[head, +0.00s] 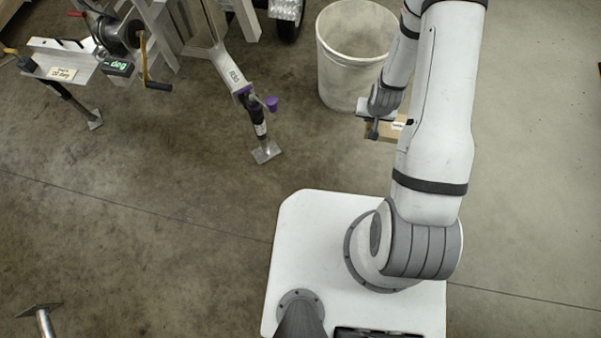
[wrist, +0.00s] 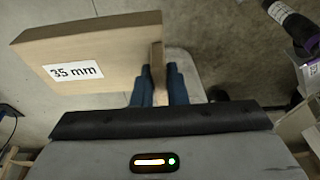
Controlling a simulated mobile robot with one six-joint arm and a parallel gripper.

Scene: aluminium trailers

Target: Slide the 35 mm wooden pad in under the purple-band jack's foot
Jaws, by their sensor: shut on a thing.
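The wooden pad (wrist: 110,45), with a white "35 mm" label, fills the upper left of the wrist view. My gripper (wrist: 158,85) is shut on a narrow wooden part at the pad's near right edge. In the head view the pad (head: 379,126) shows partly behind my arm, with my gripper (head: 374,130) at its left end. The purple-band jack (head: 259,125) stands left of my gripper, its square metal foot (head: 266,153) at floor level. I cannot tell whether there is a gap under the foot. The jack's dark leg also shows at upper right in the wrist view (wrist: 292,25).
A white bin (head: 350,60) stands just behind my gripper. Another jack foot (head: 95,120) is at far left. The floor between the purple-band jack and my base is clear.

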